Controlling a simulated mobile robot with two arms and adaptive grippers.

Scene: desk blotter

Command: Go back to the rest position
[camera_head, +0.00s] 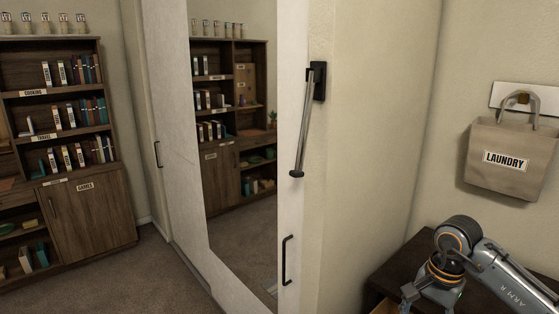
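My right arm, marked "ARM R", comes in at the lower right, bent at an orange-ringed joint. Below that joint, part of my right gripper (420,297) shows at the bottom edge, over a dark wooden cabinet (398,268). Its fingertips are cut off by the frame, so whether it is open or shut and whether it holds anything cannot be seen. My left arm and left gripper are not in view.
A beige laundry bag (487,174) hangs from a wall hook at the right. A metal rod (303,120) hangs from a black bracket beside a mirrored sliding door (243,225). A bookcase (96,213) stands at the left. Carpet is clear before it.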

